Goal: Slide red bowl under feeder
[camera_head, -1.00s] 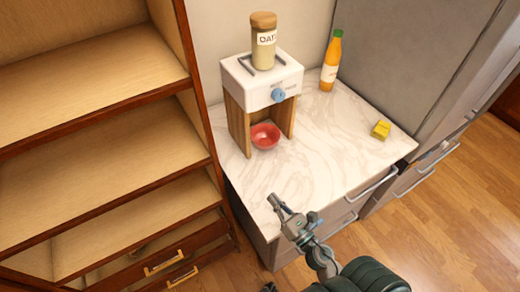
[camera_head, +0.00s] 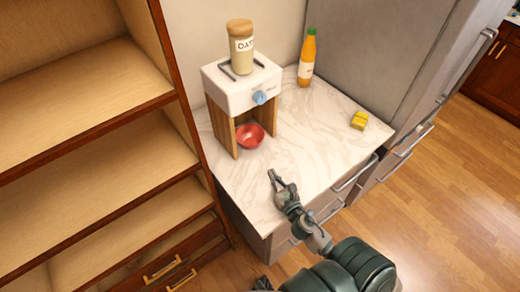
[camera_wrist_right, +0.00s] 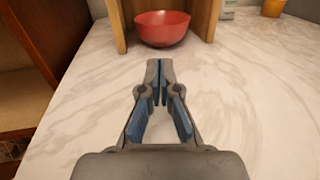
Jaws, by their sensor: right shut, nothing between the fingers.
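The red bowl (camera_head: 250,136) stands upright on the marble counter, between the wooden side walls of the feeder (camera_head: 240,88) and below its white top. The bowl also shows in the right wrist view (camera_wrist_right: 162,27), between the two wooden walls. My right gripper (camera_head: 272,173) is shut and empty above the counter, in front of the bowl and apart from it. In the right wrist view its fingertips (camera_wrist_right: 159,62) meet just below the bowl in the picture. The left gripper is not in view.
A jar (camera_head: 240,47) sits on the feeder. An orange bottle (camera_head: 307,58) stands at the back and a yellow block (camera_head: 359,120) lies at the counter's right. The counter (camera_head: 320,145) is clear between them. A wooden shelf unit (camera_head: 90,95) borders the left.

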